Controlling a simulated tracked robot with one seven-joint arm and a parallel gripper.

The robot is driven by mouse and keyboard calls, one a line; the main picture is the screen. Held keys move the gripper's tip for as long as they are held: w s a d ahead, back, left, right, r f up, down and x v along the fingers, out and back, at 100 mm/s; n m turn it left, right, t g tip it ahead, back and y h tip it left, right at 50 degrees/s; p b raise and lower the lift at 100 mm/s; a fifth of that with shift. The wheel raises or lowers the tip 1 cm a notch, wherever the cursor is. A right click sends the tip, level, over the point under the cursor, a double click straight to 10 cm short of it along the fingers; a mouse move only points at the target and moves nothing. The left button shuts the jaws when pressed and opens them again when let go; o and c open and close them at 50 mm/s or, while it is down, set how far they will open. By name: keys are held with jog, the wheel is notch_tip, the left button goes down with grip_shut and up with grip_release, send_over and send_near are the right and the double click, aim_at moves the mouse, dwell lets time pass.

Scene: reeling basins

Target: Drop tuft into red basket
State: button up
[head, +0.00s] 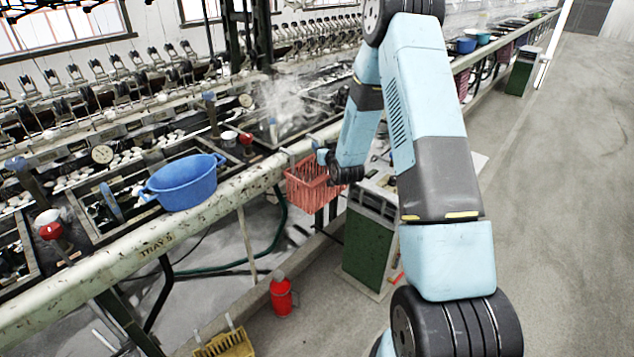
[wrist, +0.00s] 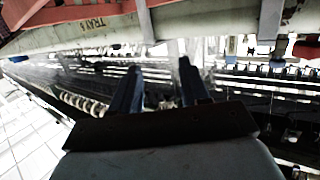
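The red basket (head: 303,190) hangs at the rail of the long bench in the head view, mid-picture. Part of a red thing (wrist: 70,12), probably this basket, crosses the top left of the wrist view. My gripper (head: 321,156) is at the basket's upper rim in the head view, partly hidden by my wrist; I cannot tell whether it touches the rim. In the wrist view, the two dark fingers of my gripper (wrist: 157,72) stand apart with a clear gap and nothing seen held between them. I cannot make out a tuft in either view.
A green cabinet (head: 368,250) stands below and right of the basket. A red canister (head: 281,296) and a yellow crate (head: 228,344) are on the floor. The right aisle floor is clear.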

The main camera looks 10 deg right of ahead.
jog(key=shift+s, duration=0.1)
jog(key=s+d+r, duration=0.1)
jog(key=s+r, duration=0.1)
jog(key=s, duration=1.1)
jog(key=shift+s+d, duration=0.15)
jog(key=shift+s, duration=0.1)
jog(key=s+r+g+h, duration=0.1)
jog(key=s+r+g, duration=0.25)
jog(key=r, duration=0.55)
jog(key=s+r+g+h, duration=0.1)
jog(key=s+r+g, duration=0.1)
jog(key=s+r, duration=0.45)
jog(key=s+r+g, duration=0.1)
jog(key=s+r, duration=0.3)
jog(key=s, duration=0.4)
jog(key=s+a+r+g, duration=0.1)
jog(key=s+r, duration=0.3)
jog(key=s, duration=0.5)
jog(key=s+r+m+g, duration=0.1)
jog(key=s+r+g, duration=0.2)
jog(key=s, duration=0.5)
jog(key=shift+s+a+r, duration=0.15)
jog(key=shift+a+r, duration=0.15)
jog(key=shift+r, duration=0.1)
